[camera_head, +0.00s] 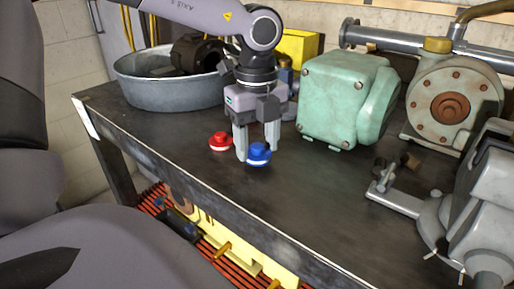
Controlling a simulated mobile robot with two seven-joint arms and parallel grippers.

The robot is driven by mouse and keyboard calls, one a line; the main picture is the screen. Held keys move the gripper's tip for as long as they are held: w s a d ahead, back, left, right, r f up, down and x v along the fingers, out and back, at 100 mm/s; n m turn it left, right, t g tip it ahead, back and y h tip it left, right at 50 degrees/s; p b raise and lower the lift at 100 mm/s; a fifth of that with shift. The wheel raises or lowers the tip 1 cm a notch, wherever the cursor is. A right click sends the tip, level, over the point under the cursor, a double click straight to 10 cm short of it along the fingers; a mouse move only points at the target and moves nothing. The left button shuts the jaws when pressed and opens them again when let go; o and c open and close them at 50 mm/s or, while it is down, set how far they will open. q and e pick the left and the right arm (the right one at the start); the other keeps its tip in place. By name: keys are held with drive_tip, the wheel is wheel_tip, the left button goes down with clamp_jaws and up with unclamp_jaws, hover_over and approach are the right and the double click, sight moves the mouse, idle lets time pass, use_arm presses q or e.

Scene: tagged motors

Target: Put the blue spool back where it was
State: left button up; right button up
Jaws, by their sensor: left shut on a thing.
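The blue spool (258,153) is a small blue piece with a white band near its base, low over or on the dark workbench (300,185). My left gripper (257,145) points down with its grey fingers shut on the blue spool. I cannot tell whether the spool touches the bench. A similar red spool (220,141) stands on the bench just left of the gripper, apart from the blue one. My right gripper is not in view.
A green motor housing (342,100) stands right of the gripper. A grey metal tub (170,88) with a dark part is behind left. A flanged pump (448,107) and a grey machine (482,215) fill the right side. The front middle of the bench is clear.

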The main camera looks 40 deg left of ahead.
use_arm(q)
drive_tip(key=shift+f, duration=0.75)
drive_tip(key=shift+f+b, duration=0.2)
drive_tip(key=shift+b, duration=0.15)
drive_tip(key=o, duration=0.8)
drive_tip(key=shift+r, duration=0.1)
drive_tip(key=shift+o, duration=0.2)
drive_tip(key=shift+r, duration=0.1)
